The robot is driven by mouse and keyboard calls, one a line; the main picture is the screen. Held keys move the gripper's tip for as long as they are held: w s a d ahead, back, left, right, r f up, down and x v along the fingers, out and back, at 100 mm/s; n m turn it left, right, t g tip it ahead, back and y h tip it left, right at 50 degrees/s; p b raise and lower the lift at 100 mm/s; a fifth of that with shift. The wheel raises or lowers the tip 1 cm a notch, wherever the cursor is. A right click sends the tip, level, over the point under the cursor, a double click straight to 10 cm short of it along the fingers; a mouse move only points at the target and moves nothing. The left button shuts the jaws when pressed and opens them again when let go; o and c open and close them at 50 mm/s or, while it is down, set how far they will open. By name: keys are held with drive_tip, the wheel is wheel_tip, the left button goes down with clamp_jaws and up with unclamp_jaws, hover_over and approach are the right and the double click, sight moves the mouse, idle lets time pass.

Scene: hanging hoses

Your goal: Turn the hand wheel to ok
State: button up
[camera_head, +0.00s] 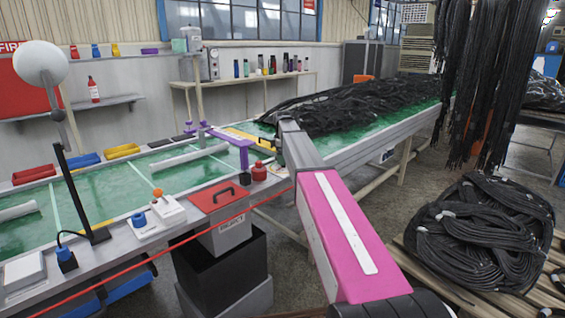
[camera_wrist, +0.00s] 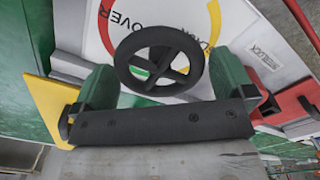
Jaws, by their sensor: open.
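The black hand wheel (camera_wrist: 160,60), a ring with spokes, is in the upper middle of the wrist view. Behind it is a white dial plate (camera_wrist: 115,40) with red, yellow and green arcs and partly hidden lettering; "OVER" shows, but no "ok" mark or pointer can be made out. My gripper (camera_wrist: 165,70) is open, with one green finger on each side of the wheel's lower part. I cannot tell whether the fingers touch the rim. In the head view my pink arm reaches toward the bench, and the wheel and gripper fingers cannot be made out.
A red part (camera_wrist: 295,100) lies close right of the gripper, and a yellow plate (camera_wrist: 50,105) is at left. In the head view, a red-lidded reject box (camera_head: 220,197) and a red knob (camera_head: 259,171) stand left of my arm. Black hoses (camera_head: 485,70) hang at right.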

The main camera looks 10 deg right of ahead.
drive_tip(key=shift+f, duration=1.3)
drive_tip(key=shift+c, duration=0.3)
drive_tip(key=c, duration=0.7)
